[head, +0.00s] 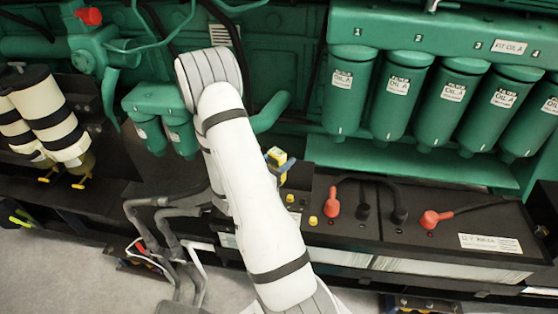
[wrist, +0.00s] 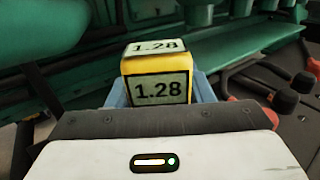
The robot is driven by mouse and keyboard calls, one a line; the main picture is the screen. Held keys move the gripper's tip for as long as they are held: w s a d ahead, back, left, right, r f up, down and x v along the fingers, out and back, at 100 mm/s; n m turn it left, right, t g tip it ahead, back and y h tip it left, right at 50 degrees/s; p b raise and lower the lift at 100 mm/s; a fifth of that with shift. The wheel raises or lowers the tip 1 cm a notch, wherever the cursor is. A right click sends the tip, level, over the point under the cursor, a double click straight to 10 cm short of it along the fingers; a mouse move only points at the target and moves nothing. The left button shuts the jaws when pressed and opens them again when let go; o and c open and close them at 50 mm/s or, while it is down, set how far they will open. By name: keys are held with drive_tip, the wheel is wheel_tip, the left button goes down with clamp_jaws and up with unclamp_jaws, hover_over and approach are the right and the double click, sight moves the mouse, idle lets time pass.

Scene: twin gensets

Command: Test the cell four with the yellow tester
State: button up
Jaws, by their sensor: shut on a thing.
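The yellow tester (wrist: 157,68) fills the middle of the wrist view, with two pale faces that both read 1.28. My gripper (wrist: 158,92) is shut on it, its blue fingers showing on both sides. In the head view the tester (head: 278,156) is small and yellow, above the left end of the black battery box (head: 370,235). My arm partly covers that end. Yellow caps (head: 313,221) show on the box top there. The tester's lower end is hidden in both views, so I cannot tell which cell it is at or whether it touches one.
Red clamps (head: 333,203) and black clamps (head: 399,215) with cables sit on the box top, right of the tester. A row of green oil filters (head: 403,100) hangs above the box. Smaller green filters (head: 150,130) and cream cylinders (head: 50,115) are at left.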

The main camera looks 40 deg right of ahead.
sight(281, 150)
drive_tip(key=shift+r+p, duration=0.9)
drive_tip(key=shift+r, duration=0.9)
drive_tip(key=s+a+p, duration=0.2)
drive_tip(key=s+a, duration=0.6)
drive_tip(key=a, duration=0.2)
drive_tip(key=shift+s+r, duration=0.25)
